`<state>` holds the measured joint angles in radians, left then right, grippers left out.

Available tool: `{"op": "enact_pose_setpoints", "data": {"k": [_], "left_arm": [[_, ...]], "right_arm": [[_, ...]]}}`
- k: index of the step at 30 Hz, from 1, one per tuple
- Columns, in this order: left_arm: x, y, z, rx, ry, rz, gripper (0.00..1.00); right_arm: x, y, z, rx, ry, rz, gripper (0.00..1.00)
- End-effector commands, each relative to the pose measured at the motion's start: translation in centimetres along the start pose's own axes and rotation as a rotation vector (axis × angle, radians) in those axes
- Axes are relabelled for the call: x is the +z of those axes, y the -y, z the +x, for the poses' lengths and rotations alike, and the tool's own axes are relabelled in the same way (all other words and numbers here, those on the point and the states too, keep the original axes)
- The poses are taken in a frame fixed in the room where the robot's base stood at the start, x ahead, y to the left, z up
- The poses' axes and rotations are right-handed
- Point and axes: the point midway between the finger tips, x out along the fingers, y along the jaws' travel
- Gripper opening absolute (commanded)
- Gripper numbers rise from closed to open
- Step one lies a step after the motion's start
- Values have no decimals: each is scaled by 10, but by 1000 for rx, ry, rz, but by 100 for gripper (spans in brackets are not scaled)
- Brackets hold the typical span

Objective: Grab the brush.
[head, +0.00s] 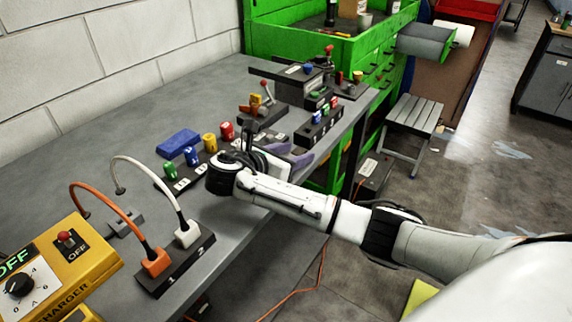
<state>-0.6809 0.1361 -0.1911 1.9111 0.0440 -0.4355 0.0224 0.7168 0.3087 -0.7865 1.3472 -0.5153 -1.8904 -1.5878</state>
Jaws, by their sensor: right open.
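I cannot clearly make out a brush in the head view. A flat blue block (178,142) lies on the grey workbench (110,140), behind a row of coloured knobs; I cannot tell whether it is the brush. My right gripper (294,154) is above the bench near its front edge, to the right of the coloured knobs. Its purple-grey fingers are apart and point right, with nothing visible between them. My wrist hides part of the bench below. My left gripper is out of view.
Coloured knobs (209,143) stand beside my right wrist. A yellow charger (75,258) and a socket strip (175,266) with orange and white cables are at the left front. Levers (265,96) and a green cabinet (300,38) are farther back. A grey stool (414,112) stands right of the bench.

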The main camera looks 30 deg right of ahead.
Motion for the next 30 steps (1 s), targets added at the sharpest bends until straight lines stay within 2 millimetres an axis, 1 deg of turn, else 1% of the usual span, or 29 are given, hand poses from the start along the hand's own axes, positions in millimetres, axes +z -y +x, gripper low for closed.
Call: {"op": "enact_pose_setpoints", "data": {"k": [2, 3, 8, 9, 10, 11, 17, 20, 23, 30], "left_arm": [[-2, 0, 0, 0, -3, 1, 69], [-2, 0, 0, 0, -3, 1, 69], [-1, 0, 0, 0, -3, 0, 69], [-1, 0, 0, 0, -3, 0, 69], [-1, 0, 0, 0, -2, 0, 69], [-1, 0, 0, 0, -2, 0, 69], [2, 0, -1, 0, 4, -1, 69], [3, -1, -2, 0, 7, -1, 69], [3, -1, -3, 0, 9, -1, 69], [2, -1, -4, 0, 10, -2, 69]], "right_arm": [[0, 0, 0, 0, 0, 0, 45], [0, 0, 0, 0, 0, 0, 42], [0, 0, 0, 0, 0, 0, 15], [0, 0, 0, 0, 0, 0, 8], [0, 0, 0, 0, 0, 0, 3], [0, 0, 0, 0, 0, 0, 1], [0, 0, -1, 1, 0, 1, 1], [7, -1, -3, 2, 1, 3, 1], [21, -1, -9, 3, 2, 5, 1], [66, -1, -28, 3, 2, 5, 1]]}}
